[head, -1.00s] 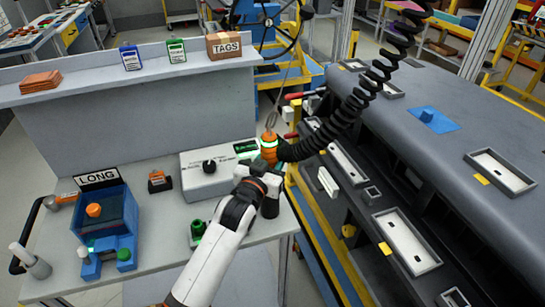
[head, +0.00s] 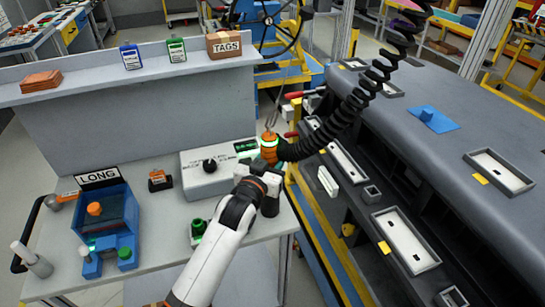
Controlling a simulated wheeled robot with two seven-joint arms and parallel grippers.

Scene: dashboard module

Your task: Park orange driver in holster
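The orange driver (head: 269,149) has a glowing green ring and stands upright beside the right end of a grey control box. A black coiled hose (head: 345,118) runs from it to the upper right, and a thin wire loop rises above it. My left gripper (head: 268,176) is right below and in front of the driver, close against it. Its fingers are hidden behind the wrist, so I cannot tell whether they grip the driver. No holster can be clearly identified. My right gripper is out of view.
The grey control box (head: 205,172) with a black knob stands on the workbench. A blue fixture (head: 108,228) labelled LONG is at left, and a green-topped cup (head: 198,228) is near the front edge. The large dashboard module (head: 440,170) fills the right side.

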